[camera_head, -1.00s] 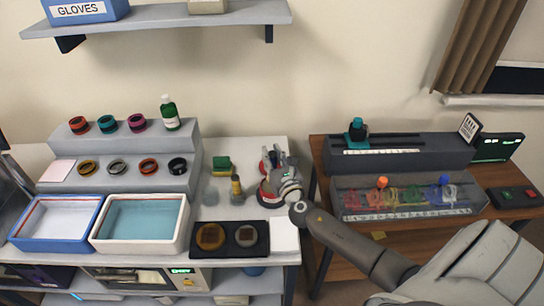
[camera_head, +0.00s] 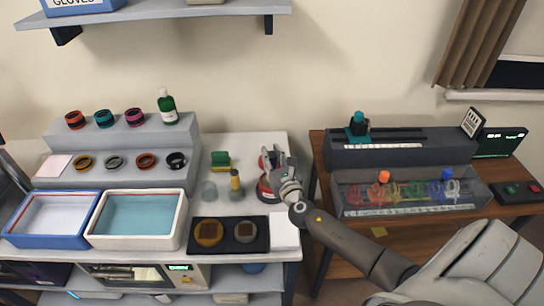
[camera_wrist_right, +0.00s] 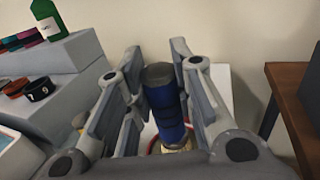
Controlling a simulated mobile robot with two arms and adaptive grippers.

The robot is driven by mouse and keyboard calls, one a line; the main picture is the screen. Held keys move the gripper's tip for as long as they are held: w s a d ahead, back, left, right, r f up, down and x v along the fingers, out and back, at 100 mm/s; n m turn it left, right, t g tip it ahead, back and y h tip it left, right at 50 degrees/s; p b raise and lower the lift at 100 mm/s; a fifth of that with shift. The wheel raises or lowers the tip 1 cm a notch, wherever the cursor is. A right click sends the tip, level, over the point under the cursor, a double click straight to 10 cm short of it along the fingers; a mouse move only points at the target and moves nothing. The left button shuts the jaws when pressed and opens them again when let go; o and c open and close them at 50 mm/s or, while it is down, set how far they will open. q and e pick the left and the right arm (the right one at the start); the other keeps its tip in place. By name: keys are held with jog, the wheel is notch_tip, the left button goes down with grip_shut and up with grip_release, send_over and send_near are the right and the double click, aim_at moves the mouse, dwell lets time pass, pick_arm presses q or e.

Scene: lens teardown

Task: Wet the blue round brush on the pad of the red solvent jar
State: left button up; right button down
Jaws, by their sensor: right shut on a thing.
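The blue round brush (camera_wrist_right: 166,100) stands upright between the fingers of my right gripper (camera_wrist_right: 158,85) in the right wrist view. The gripper is shut on its blue handle; a pale part shows at its lower end. In the head view my right gripper (camera_head: 281,168) is over the red solvent jar (camera_head: 265,190), whose red rim shows beside and below the fingers. A bit of the red rim also shows below the brush in the wrist view. The jar's pad is mostly hidden, so I cannot tell whether the brush touches it. My left gripper is not in view.
A black tray (camera_head: 228,248) and a white sheet (camera_head: 284,231) lie in front. A clear-fronted rack (camera_head: 409,207) stands on the wooden table at right.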

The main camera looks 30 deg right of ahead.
jog(key=shift+f+b, duration=0.55)
jog(key=shift+f, duration=0.1)
dwell(1.2)
notch_tip(320, 180, up, 7)
jog(key=p, duration=0.6)
jog(key=shift+r+p, duration=0.2)
jog(key=shift+p, duration=0.2)
jog(key=shift+f, duration=0.1)
dwell(0.4)
jog(key=s+a+r+n+y+b, duration=0.1)
jog(key=s+a+b, duration=0.3)
jog(key=s+a, duration=0.5)
jog(key=s+a+r+n+y+b, duration=0.1)
jog(key=s+a+y+b, duration=0.2)
jog(key=s+a, duration=0.6)
jog(key=s, duration=0.5)
jog(key=shift+s+a+n+b, duration=0.2)
jog(key=shift+a+n+b, duration=0.1)
jog(key=shift+b, duration=0.1)
